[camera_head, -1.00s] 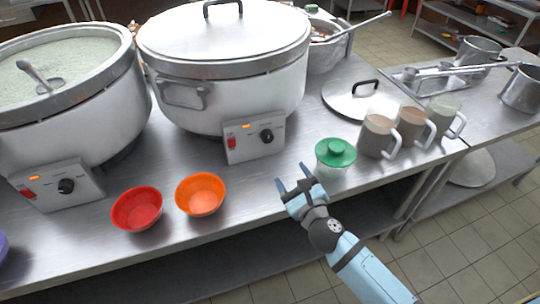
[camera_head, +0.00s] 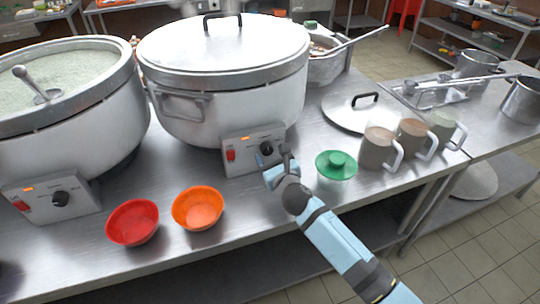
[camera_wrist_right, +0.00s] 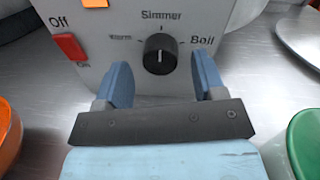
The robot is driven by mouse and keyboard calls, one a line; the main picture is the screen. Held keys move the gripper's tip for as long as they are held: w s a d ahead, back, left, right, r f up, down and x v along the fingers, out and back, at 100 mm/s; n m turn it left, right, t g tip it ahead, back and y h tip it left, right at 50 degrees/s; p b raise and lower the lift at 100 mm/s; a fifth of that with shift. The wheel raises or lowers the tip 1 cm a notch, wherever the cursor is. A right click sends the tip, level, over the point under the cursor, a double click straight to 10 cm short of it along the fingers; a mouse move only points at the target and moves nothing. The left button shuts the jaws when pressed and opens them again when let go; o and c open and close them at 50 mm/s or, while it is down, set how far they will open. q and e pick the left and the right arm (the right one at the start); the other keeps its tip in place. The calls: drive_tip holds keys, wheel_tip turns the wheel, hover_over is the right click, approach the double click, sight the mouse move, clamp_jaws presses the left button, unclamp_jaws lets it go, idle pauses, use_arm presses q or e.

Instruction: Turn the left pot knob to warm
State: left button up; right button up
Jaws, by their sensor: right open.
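The left pot (camera_head: 65,115) is a big open steel pot of pale congee with a ladle in it. Its control box has a black knob (camera_head: 61,198); the setting there is too small to read. The lidded pot (camera_head: 225,100) to its right has a control box with a black knob (camera_head: 266,148). My right gripper (camera_head: 276,163) is open in front of this lidded pot's box. In the wrist view, its fingers (camera_wrist_right: 163,76) stand left and right of that knob (camera_wrist_right: 160,54), apart from it, below the labels Warm, Simmer and Boil. My left gripper is not in view.
A red bowl (camera_head: 133,222) and an orange bowl (camera_head: 198,208) stand at the counter's front edge.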

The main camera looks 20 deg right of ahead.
drive_tip(key=shift+w, duration=0.45)
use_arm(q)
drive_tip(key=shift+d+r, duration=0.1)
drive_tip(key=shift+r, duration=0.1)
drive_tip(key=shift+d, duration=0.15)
use_arm(e)
drive_tip(key=shift+c, duration=0.3)
drive_tip(key=c, duration=0.9)
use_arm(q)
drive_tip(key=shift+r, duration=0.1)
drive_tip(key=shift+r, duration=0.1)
use_arm(e)
drive_tip(key=shift+r, duration=0.1)
